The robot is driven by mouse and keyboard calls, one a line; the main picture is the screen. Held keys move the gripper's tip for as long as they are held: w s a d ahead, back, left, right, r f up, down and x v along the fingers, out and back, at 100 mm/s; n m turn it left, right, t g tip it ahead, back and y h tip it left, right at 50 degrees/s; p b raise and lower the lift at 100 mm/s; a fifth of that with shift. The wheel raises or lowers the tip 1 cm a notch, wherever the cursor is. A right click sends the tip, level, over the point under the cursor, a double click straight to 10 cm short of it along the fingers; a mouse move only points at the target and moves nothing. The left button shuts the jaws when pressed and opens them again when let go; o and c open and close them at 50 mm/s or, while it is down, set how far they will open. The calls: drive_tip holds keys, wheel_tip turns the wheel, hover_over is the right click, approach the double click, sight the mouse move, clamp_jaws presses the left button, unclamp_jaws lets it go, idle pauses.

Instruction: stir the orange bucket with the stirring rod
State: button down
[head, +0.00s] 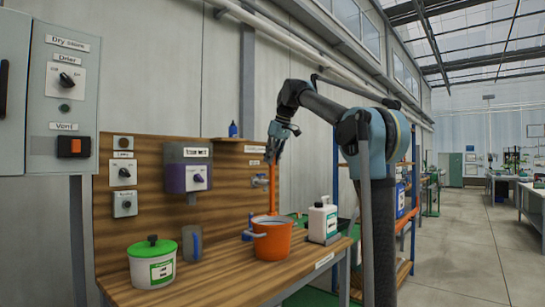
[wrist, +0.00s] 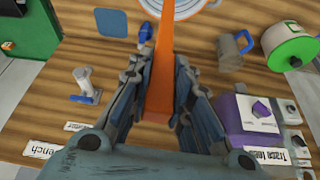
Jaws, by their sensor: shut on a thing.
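The orange bucket (head: 272,243) stands upright on the wooden bench, near its front edge. My gripper (head: 271,158) is above the bucket and shut on the orange stirring rod (head: 272,190). The rod hangs close to upright, its lower end at the bucket's mouth. I cannot tell how deep it reaches. In the wrist view, the rod (wrist: 160,70) runs between the fingers of my gripper (wrist: 163,110) toward a pale round shape at the top edge, which seems to be the bucket's opening, mostly cut off.
A white bottle (head: 322,220) stands right of the bucket. A grey-blue jug (head: 192,243) and a green-lidded white tub (head: 152,263) stand to the left. A purple-and-grey dispenser box (head: 187,168) is on the wooden back panel. The bench front (head: 215,285) is clear.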

sight(273, 192)
drive_tip(key=shift+f, duration=7.8)
drive_tip(key=shift+s, duration=0.1)
